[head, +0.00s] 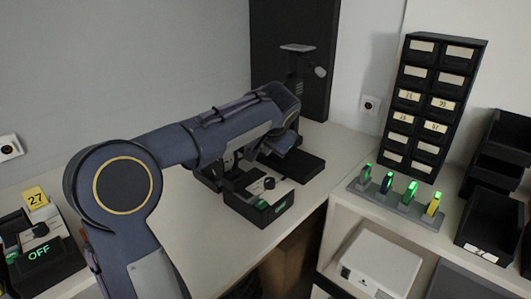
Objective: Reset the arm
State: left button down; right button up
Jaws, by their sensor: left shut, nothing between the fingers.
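My left arm comes in from the lower left and reaches across the bench to the middle of the head view. It bends down at its far end. My left gripper (232,158) is partly hidden under the forearm, above the back of a small black box device. It is shut with nothing held. My right gripper is not in view.
The black box device (262,201) with a knob and green display stands on the white bench (215,235). A similar box showing OFF (39,252) and a yellow 27 tag (35,198) are at left. A dark stand (296,165), drawer cabinet (428,105), green-lit rack (400,205) and black bins (488,225) are right.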

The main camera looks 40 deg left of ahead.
pick_arm(q)
jog(key=shift+v, duration=1.95)
